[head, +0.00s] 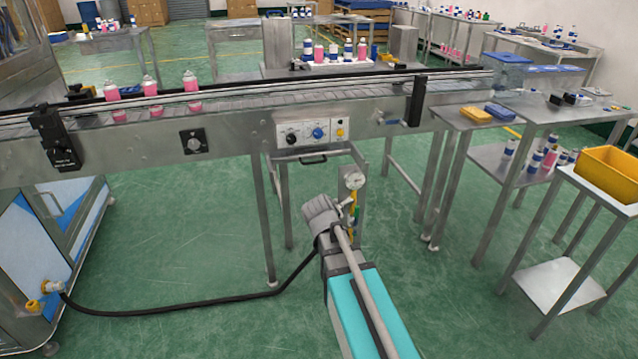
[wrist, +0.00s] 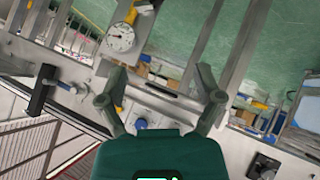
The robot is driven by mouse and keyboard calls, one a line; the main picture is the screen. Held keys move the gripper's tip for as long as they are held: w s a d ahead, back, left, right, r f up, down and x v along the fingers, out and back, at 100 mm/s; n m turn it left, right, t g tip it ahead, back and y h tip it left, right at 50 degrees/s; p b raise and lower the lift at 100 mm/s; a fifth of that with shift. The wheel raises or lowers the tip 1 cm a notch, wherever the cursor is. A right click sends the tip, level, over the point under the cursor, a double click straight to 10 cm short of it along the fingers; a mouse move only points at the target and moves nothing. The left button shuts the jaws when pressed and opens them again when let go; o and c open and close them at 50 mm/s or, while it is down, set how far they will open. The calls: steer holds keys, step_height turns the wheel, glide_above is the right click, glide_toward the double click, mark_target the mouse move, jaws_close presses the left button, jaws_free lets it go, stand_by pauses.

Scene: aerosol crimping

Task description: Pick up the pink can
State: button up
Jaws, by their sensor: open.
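Three pink cans with white tops stand upright on the conveyor at the left in the head view: a left can (head: 112,92), a middle can (head: 150,86) and a right can (head: 191,83). More pink cans (head: 319,53) stand among blue and white ones behind the conveyor. I cannot tell which single can the task names. My gripper (wrist: 160,78) is open and empty in the wrist view, with its two fingers spread wide apart. No pink can is clearly seen between or near the fingers. My gripper's fingers do not show clearly in the head view.
The conveyor (head: 230,135) crosses the scene, with a black bracket (head: 56,140) at left and a post (head: 417,98) at right. A pressure gauge (head: 354,181) stands in front; it also shows in the wrist view (wrist: 120,37). A yellow bin (head: 610,172) is at right.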

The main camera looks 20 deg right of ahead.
steer(key=s+a+f+g+y, duration=0.1)
steer(key=s+a+f+g, duration=0.1)
steer(key=s, duration=0.4)
steer(key=s+a+f+g+y, duration=0.2)
steer(key=s+g, duration=0.1)
steer(key=s, duration=0.3)
steer(key=s+a+f+m+g+y, duration=0.1)
steer(key=s+a+f+g, duration=0.1)
steer(key=s, duration=0.5)
steer(key=shift+a+f+g+y, duration=0.2)
steer(key=shift+a+g+y, duration=0.1)
steer(key=shift+g, duration=0.5)
